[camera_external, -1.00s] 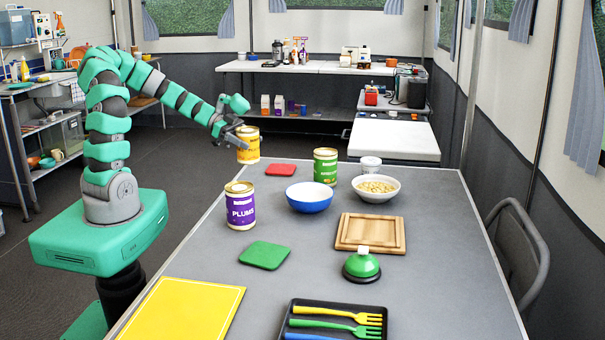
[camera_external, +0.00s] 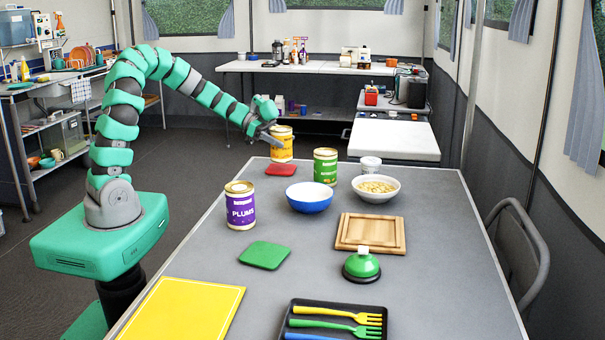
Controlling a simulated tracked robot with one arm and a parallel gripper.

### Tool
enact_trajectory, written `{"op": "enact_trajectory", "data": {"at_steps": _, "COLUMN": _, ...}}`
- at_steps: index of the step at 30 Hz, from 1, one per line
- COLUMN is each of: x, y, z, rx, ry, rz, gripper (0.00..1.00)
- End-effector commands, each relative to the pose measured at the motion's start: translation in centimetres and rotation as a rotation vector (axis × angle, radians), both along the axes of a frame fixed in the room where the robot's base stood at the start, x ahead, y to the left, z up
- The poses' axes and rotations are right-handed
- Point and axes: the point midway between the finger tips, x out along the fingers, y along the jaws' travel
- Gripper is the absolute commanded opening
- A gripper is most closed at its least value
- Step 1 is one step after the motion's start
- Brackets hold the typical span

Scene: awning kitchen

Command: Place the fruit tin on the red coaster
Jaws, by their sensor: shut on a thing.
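A yellow-orange tin (camera_external: 281,149) is held by my gripper (camera_external: 273,138) at the far end of the table. My gripper is shut on it from the left, near its upper part. The red coaster (camera_external: 281,170) lies flat on the table just below the tin in the picture, with its near part bare. The tin looks upright. I cannot tell whether its base is above the table or touching it, or how far it overlaps the coaster. A purple tin labelled PLUMS (camera_external: 240,207) and a green-labelled tin (camera_external: 325,167) stand on the table.
A blue bowl (camera_external: 309,197) stands near the coaster, in front of the green-labelled tin. A white bowl of food (camera_external: 376,187), a wooden board (camera_external: 370,232), a green coaster (camera_external: 264,255) and a bell (camera_external: 361,266) are also on the table.

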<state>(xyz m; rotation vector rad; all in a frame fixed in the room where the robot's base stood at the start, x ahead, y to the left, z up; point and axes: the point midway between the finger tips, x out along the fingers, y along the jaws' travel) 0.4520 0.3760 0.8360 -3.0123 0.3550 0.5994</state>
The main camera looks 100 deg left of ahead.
Motion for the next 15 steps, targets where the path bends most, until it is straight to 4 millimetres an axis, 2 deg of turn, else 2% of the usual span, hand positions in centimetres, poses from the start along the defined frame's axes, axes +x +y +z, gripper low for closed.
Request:
{"op": "enact_trajectory", "data": {"at_steps": 1, "x": -0.1, "y": 0.0, "z": -1.2, "rx": -0.004, "ry": 0.003, "rz": 0.001, "gripper": 0.27}}
{"op": "enact_trajectory", "data": {"at_steps": 6, "x": -0.1, "y": -0.1, "z": -2.9, "rx": -0.004, "ry": 0.001, "rz": 0.001, "gripper": 0.27}}
{"op": "enact_trajectory", "data": {"at_steps": 15, "x": -0.1, "y": -0.1, "z": -3.0, "rx": -0.003, "ry": 0.000, "rz": 0.001, "gripper": 0.27}}
